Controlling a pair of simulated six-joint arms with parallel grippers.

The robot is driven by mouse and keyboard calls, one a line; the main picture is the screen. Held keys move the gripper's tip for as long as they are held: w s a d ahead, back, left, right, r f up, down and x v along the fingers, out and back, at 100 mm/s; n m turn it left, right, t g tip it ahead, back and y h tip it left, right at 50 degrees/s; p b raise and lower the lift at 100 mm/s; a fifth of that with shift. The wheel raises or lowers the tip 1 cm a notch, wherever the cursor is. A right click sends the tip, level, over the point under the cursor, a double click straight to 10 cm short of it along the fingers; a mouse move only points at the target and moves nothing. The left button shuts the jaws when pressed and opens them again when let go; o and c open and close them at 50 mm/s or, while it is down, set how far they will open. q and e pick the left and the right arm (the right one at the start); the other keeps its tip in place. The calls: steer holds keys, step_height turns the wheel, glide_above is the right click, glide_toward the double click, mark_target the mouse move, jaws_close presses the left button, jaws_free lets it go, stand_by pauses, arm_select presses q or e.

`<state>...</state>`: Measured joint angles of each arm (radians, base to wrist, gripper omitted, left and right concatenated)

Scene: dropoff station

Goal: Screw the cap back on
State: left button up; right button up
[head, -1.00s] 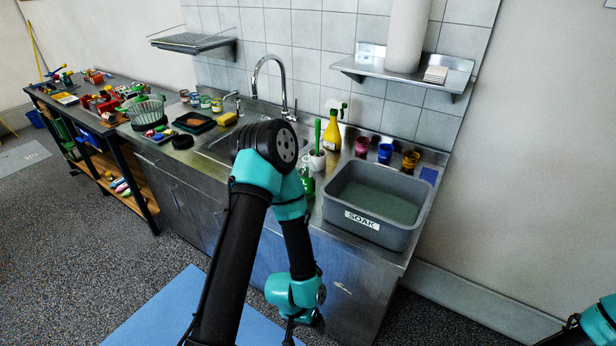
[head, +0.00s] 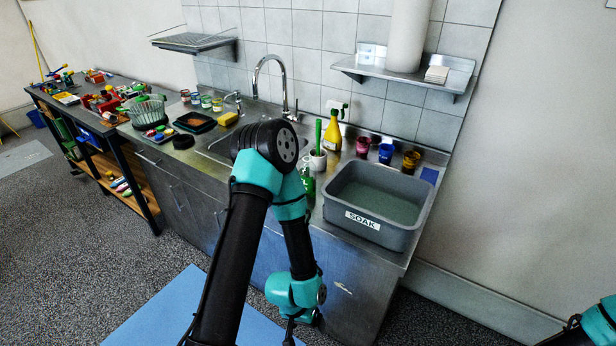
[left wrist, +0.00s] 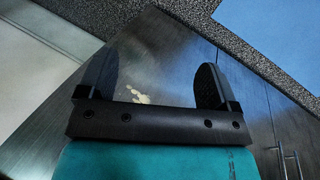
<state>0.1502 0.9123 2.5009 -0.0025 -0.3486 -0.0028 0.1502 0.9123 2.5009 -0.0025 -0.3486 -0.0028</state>
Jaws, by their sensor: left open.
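A green bottle (head: 308,184) stands at the counter's front, partly hidden behind my left arm, so I cannot tell whether it has a cap on. A yellow spray bottle (head: 332,137) with a green trigger head stands upright against the back wall. I cannot pick out a loose cap in either view. My left gripper (head: 291,332) hangs low in front of the cabinet, below the counter and apart from the bottles. In the left wrist view its two dark fingers (left wrist: 155,78) are spread, with nothing between them. My right arm shows only at the bottom right corner, its gripper out of view.
A grey SOAK tub (head: 415,235) stands at the counter's right end, with several paint pots (head: 386,154) behind it. A white cup (head: 318,160) holds a green-handled brush. A sink and faucet (head: 284,80) lie behind my arm. The blue mat (head: 150,318) covers floor below.

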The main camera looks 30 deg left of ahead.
stand_by(0.4)
arm_select(q)
steer(key=c, duration=0.4)
